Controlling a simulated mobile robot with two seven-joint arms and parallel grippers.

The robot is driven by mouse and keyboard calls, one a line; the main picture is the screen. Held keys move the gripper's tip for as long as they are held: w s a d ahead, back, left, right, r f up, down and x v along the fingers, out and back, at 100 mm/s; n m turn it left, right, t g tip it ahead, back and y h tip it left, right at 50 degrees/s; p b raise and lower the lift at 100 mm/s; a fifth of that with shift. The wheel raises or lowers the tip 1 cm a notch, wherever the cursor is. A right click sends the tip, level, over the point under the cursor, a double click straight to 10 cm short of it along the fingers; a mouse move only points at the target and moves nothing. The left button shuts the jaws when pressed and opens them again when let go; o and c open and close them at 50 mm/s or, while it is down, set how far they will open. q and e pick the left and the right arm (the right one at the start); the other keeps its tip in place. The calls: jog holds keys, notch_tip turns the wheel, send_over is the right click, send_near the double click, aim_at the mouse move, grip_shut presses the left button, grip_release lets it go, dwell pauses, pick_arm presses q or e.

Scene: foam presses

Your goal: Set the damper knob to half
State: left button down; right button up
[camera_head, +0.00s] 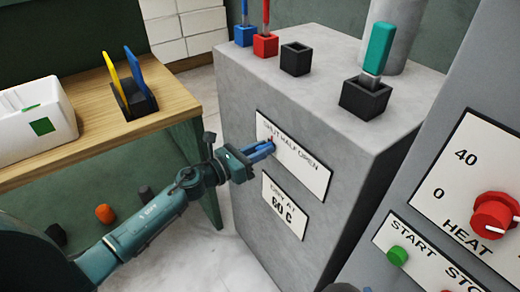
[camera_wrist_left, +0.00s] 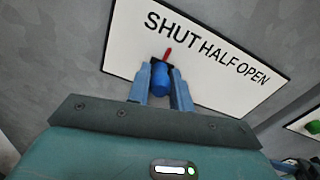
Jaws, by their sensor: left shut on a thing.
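The damper knob (camera_wrist_left: 160,78) is a small blue cylinder with a red pointer, on a white plate (camera_wrist_left: 118,50) lettered SHUT HALF OPEN. The same plate (camera_head: 312,172) shows in the head view on the front of a grey cabinet. In the left wrist view the red pointer leans slightly right of straight up, just below the end of the word SHUT. My left gripper (camera_head: 268,148) reaches the plate, and its blue fingers are shut on the knob, one each side. It also shows in the left wrist view (camera_wrist_left: 163,83). In the head view the fingers mostly hide the knob.
On the grey cabinet (camera_head: 250,80) stand several square holders, one with a teal-handled tool (camera_head: 378,47). A wooden table (camera_head: 90,135) with a white bin (camera_head: 35,120) is at left. At right, a panel carries a red HEAT knob (camera_head: 492,214) and a green START button (camera_head: 397,256).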

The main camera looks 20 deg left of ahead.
aim_at(287, 158)
pick_arm(q)
jog(key=s+d, duration=0.1)
jog(key=d, duration=0.1)
jog(key=s+d+p, duration=0.1)
jog(key=s+d, duration=0.1)
jog(key=shift+s+d, duration=0.15)
jog(key=shift+s, duration=0.1)
jog(key=shift+s+d, duration=0.15)
jog(key=shift+d, duration=0.05)
jog(key=c, duration=1.3)
grip_release()
jog(key=shift+o, duration=0.2)
